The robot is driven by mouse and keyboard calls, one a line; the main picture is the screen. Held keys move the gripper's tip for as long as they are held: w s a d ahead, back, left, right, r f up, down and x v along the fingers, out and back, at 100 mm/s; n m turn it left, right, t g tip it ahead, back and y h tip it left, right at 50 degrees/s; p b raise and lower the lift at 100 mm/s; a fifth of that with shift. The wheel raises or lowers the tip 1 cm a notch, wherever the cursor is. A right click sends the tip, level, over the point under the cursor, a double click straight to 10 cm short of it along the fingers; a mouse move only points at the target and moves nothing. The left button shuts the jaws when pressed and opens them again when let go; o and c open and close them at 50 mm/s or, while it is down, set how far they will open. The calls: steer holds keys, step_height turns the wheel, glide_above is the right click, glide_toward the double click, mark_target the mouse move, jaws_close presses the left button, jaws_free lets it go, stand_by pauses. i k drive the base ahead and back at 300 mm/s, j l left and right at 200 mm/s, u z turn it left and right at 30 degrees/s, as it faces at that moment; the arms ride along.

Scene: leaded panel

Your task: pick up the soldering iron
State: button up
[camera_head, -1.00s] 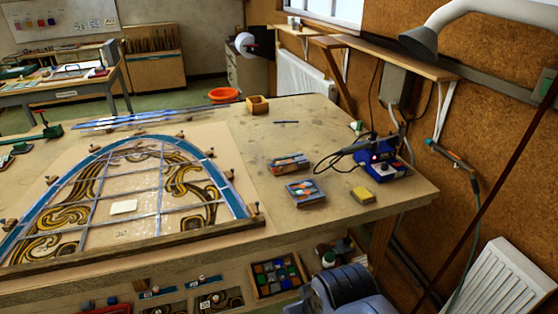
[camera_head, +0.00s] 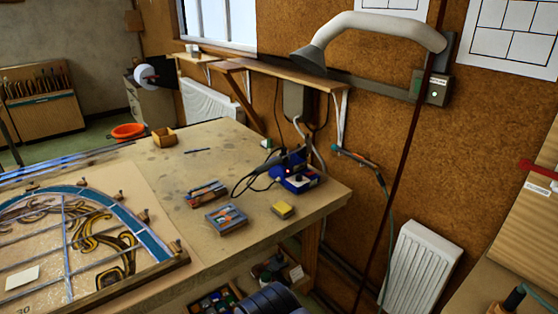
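A blue soldering station (camera_head: 298,179) stands near the right end of the workbench (camera_head: 240,240), with a small red light on its front. A dark, slender tool, which looks like the soldering iron (camera_head: 289,157), rests at its back left; it is too small to make out clearly. A black cable loops to the left of the station. A teal-handled tool (camera_head: 358,158) with a hose or cord hangs on the wall to the right; I cannot tell what it is. My gripper is not in view.
A yellow sponge-like block (camera_head: 283,210), a blue tray (camera_head: 226,219) and another small box (camera_head: 206,193) lie in front of the station. A leaded panel (camera_head: 75,235) covers the bench's left. A radiator (camera_head: 422,269) stands right. A grey extraction hose (camera_head: 380,25) hangs above.

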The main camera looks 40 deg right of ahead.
mark_target(308, 144)
steer(key=i+l+z, duration=0.35)
steer(key=i+l, duration=1.2)
steer(key=l, duration=0.05)
